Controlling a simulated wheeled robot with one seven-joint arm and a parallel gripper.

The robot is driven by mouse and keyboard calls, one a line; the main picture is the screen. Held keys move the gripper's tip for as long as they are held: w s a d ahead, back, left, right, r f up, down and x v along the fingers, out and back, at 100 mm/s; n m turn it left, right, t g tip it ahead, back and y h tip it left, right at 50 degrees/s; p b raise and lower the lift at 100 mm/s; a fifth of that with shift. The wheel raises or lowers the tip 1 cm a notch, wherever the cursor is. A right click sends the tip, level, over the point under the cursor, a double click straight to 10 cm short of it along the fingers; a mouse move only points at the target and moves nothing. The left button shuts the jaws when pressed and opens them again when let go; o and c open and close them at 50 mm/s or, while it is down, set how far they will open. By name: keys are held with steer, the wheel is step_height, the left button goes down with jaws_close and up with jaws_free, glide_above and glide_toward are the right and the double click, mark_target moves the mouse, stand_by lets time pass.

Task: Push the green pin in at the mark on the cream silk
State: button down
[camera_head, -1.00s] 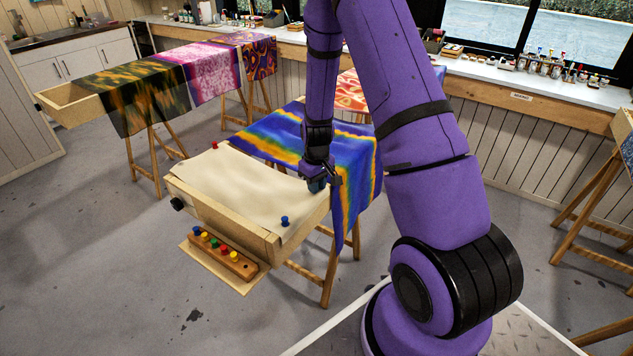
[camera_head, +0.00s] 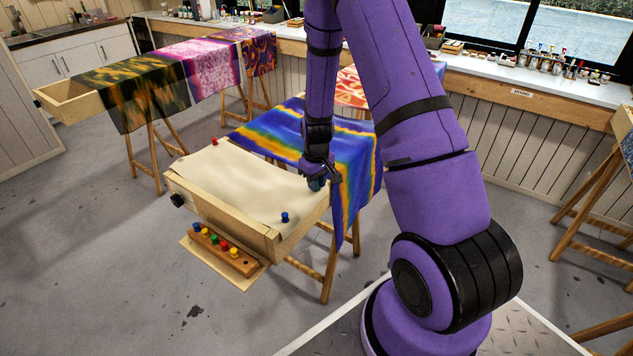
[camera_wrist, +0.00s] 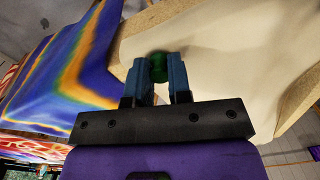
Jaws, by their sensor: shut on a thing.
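The cream silk (camera_head: 240,185) is stretched over a wooden frame (camera_head: 225,215). My gripper (camera_head: 318,183) is at the frame's right corner, low over the silk's edge. In the wrist view my gripper (camera_wrist: 158,75) is shut on the green pin (camera_wrist: 157,64), whose round green head shows between the blue fingertips. The cream silk in the wrist view (camera_wrist: 225,60) lies just beneath and beyond the pin. The pin's point is hidden, so I cannot tell whether it touches the silk. The mark is not visible; the gripper may cover it.
A red pin (camera_head: 214,142) stands at the silk's far corner and a blue pin (camera_head: 285,217) at its near corner. A wooden pin rack (camera_head: 222,250) holds several coloured pins at the frame's front. A blue and yellow dyed silk (camera_head: 350,160) hangs close behind my gripper.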

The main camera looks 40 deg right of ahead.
steer(key=shift+f, duration=0.15)
steer(key=c, duration=1)
jaws_free()
step_height(320, 180, up, 11)
steer(key=shift+f, duration=0.1)
